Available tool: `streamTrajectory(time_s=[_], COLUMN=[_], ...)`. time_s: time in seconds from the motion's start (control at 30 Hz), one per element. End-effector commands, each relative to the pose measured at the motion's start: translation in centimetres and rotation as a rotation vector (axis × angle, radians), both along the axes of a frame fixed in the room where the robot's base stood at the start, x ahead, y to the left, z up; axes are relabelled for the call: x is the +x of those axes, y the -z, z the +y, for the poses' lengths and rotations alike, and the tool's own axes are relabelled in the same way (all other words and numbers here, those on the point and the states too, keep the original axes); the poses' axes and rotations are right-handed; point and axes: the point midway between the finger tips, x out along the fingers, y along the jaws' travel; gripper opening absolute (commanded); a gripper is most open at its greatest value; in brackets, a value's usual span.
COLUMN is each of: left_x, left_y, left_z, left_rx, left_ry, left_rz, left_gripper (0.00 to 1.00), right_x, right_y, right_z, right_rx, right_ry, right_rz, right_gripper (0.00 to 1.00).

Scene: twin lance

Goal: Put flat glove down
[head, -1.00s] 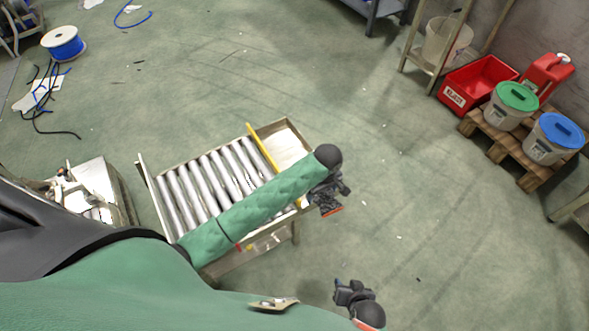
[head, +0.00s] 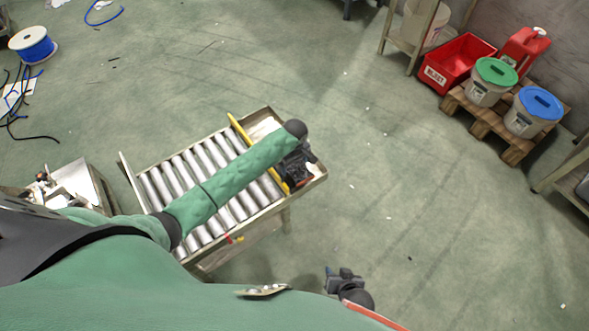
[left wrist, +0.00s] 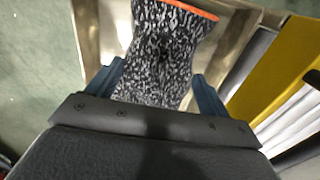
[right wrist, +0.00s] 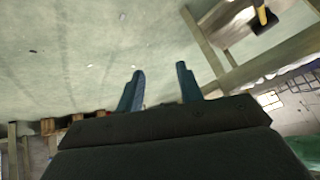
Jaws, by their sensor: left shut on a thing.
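The flat glove (left wrist: 163,48) is speckled black and white with an orange cuff edge, seen in the left wrist view. My left gripper (left wrist: 158,88) is shut on it, with a blue finger at each side. In the head view my left gripper (head: 299,166) is over the right end of the roller table, beyond the yellow bar (head: 257,150); the arm hides part of this end. I cannot tell whether the glove touches the surface below. My right gripper (head: 341,278) is low in the head view, away from the table. Its fingers (right wrist: 160,85) are apart and empty in the right wrist view.
The roller table (head: 187,172) has a raised metal rim. A metal cart (head: 85,186) stands left of it. A red bin (head: 458,62), a green-lidded bucket (head: 490,86) and a blue-lidded bucket (head: 532,114) stand at upper right. The floor between is mostly clear.

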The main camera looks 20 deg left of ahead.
Motion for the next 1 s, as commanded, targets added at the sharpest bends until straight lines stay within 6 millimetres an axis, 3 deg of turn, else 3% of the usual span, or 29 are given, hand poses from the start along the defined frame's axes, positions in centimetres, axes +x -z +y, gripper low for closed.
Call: streamTrajectory(time_s=[0.3, 0.43, 0.7, 0.73, 0.8, 1.0], left_x=[-0.1, -0.1, -0.1, -0.1, -0.1, -0.1], left_y=[3.6, 3.6, 3.8, 3.8, 3.8, 3.8], left_z=[0.0, 0.0, 0.0, 0.0, 0.0, 0.0], left_rx=[0.001, 0.0, 0.001, 0.0, 0.0, 0.001], left_ry=[0.0, 0.0, 0.0, 0.0, 0.0, 0.0], left_rz=[0.002, 0.0, 0.001, 0.0, 0.0, 0.001], left_gripper=[0.55, 0.55, 0.55, 0.84, 0.98, 1.0], right_x=[-0.2, -0.5, -0.3, -0.2, 0.0, 0.3], right_y=[1.1, 1.7, 1.1, 1.0, 0.6, 0.3], right_z=[0.0, -0.1, -0.1, -0.1, -0.1, -0.1], right_rx=[0.002, -0.001, -0.001, -0.001, 0.002, 0.003], right_ry=[0.004, 0.003, 0.003, 0.004, 0.004, 0.005], right_rz=[-0.01, -0.003, -0.004, -0.005, -0.01, -0.017], right_gripper=[0.36, 0.36, 0.36, 0.36, 0.36, 0.36])
